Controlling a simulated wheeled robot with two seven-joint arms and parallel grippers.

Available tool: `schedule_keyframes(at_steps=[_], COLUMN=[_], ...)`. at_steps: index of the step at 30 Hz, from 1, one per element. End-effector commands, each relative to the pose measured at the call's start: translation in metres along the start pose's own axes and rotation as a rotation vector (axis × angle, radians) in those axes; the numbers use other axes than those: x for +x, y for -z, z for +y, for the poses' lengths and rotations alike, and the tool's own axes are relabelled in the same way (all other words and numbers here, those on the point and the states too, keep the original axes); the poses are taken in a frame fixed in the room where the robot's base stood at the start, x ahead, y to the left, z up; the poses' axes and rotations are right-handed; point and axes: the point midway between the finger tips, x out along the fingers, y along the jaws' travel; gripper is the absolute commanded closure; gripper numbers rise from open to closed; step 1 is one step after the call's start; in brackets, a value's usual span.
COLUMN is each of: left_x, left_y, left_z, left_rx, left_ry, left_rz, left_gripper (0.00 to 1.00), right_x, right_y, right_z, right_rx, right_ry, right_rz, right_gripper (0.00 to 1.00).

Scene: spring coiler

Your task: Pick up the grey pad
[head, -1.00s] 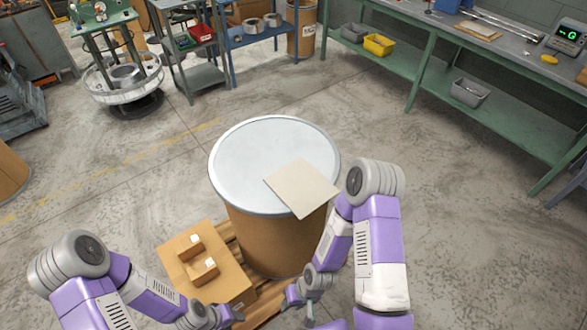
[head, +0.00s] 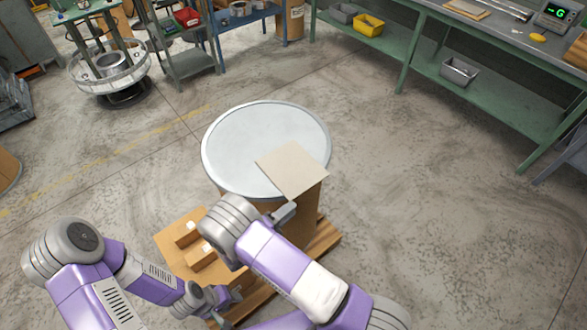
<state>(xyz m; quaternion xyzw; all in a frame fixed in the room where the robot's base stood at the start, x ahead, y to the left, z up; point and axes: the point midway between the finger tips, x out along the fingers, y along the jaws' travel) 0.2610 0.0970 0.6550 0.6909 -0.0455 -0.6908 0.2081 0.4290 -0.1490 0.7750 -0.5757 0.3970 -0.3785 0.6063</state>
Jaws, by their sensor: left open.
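The grey pad (head: 292,168) is a flat, square, pale beige-grey sheet. It lies on the right front part of the drum's pale round lid (head: 240,145), with its near corner over the rim. My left gripper (head: 228,299) is low in front of the drum, near the pallet, open and apart from the pad. My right arm crosses in front of the drum. The grey end of my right gripper (head: 286,213) shows just below the pad's near corner; contact cannot be told. My arm hides much of this gripper, and its jaw opening is unclear.
The brown drum (head: 303,215) stands on a wooden pallet (head: 322,237). A cardboard box (head: 170,238) with small blocks is at its left. A green workbench (head: 480,85) runs along the upper right. The floor right of the drum is clear.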

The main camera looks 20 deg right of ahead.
Motion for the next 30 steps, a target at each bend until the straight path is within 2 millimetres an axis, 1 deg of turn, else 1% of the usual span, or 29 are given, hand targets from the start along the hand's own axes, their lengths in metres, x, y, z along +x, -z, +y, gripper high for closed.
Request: schedule_keyframes(at_steps=[1, 3, 8, 17, 24, 27, 30], left_x=[0.000, 0.000, 0.000, 0.005, 0.011, 0.012, 0.012], left_y=[0.000, 0.000, 0.000, 0.000, 0.000, 0.000, 0.000], left_z=[0.000, 0.000, 0.000, -0.002, -0.004, -0.004, -0.004], left_rx=[0.000, 0.000, 0.000, 0.000, 0.000, 0.000, 0.000], left_ry=[0.000, 0.000, 0.000, 0.000, 0.000, 0.000, 0.000], left_rz=[0.000, 0.000, 0.000, 0.000, 0.000, 0.000, 0.000], left_gripper=[0.57, 0.57, 0.57, 0.57, 0.57, 0.57, 0.57], right_x=[-0.003, -0.004, -0.003, 0.027, 0.062, 0.070, 0.071], right_y=[-0.006, -0.009, -0.010, -0.009, -0.009, -0.009, -0.009], right_z=[-0.005, -0.009, -0.010, -0.013, -0.020, -0.021, -0.021], right_rx=[-0.012, -0.020, -0.024, -0.023, -0.021, -0.022, -0.022], right_ry=[0.025, 0.045, 0.049, 0.047, 0.046, 0.046, 0.046], right_rz=[-0.021, -0.035, -0.036, -0.032, -0.032, -0.033, -0.034], right_gripper=[0.64, 0.64, 0.64, 0.64, 0.64, 0.64, 0.64])
